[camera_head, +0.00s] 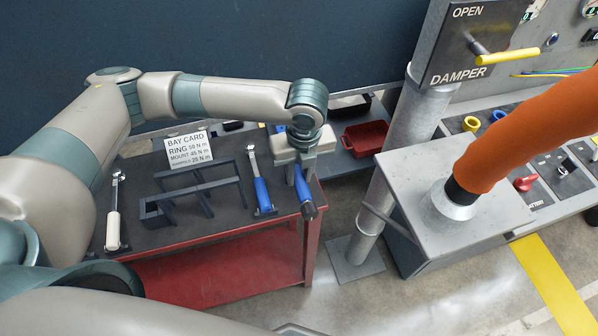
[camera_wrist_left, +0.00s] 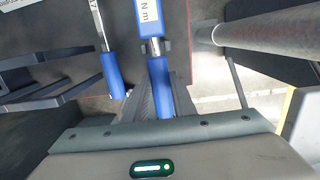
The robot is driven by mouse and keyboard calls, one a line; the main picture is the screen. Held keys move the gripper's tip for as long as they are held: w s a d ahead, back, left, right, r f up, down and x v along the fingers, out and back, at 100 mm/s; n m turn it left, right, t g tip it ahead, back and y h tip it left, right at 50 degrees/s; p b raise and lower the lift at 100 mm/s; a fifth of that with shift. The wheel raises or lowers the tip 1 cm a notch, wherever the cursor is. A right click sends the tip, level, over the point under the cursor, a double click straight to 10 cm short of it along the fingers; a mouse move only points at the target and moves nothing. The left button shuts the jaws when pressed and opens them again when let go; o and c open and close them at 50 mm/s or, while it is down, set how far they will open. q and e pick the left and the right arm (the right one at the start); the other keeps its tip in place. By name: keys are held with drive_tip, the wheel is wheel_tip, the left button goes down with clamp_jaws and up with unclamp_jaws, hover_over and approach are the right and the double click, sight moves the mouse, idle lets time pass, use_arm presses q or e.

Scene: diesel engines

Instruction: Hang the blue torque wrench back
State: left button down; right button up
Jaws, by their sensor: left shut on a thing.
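A torque wrench with a blue handle (camera_head: 306,196) is in my left gripper (camera_head: 302,166), near the right end of the red workbench (camera_head: 312,238). Its handle points down toward the front, and the arm hides its upper part. In the left wrist view the blue handle (camera_wrist_left: 159,85) lies between the fingers of the left gripper (camera_wrist_left: 165,95), with a white label reading "N m" farther along. A second blue-handled wrench (camera_head: 262,194) lies on the bench to the left, also seen in the left wrist view (camera_wrist_left: 112,75). My right gripper is not in view.
A dark frame rack (camera_head: 190,195) stands on the bench, with a bay card (camera_head: 188,150) behind it. A white-handled wrench (camera_head: 113,228) lies at the left. A grey post (camera_head: 372,215) and a grey cabinet (camera_head: 415,235) stand to the right. A red tray (camera_head: 366,137) is behind.

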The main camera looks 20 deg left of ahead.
use_arm(q)
drive_tip(key=shift+f, duration=0.15)
drive_tip(key=c, duration=1.1)
unclamp_jaws()
drive_tip(key=shift+f, duration=0.1)
drive_tip(key=shift+r+p, duration=0.45)
drive_tip(key=shift+p, duration=0.15)
drive_tip(key=shift+s+d+r+p, duration=0.1)
drive_tip(key=shift+r+p, duration=0.95)
drive_tip(key=shift+p, duration=0.2)
drive_tip(key=shift+r+p, duration=0.5)
drive_tip(key=shift+p, duration=0.05)
drive_tip(key=shift+r, duration=0.1)
drive_tip(key=r+p, duration=0.4)
drive_tip(key=shift+s+d+p, duration=0.15)
drive_tip(key=shift+d+p, duration=0.05)
drive_tip(key=shift+p, duration=0.15)
drive_tip(key=shift+d+r, duration=0.1)
drive_tip(key=shift+r, duration=0.8)
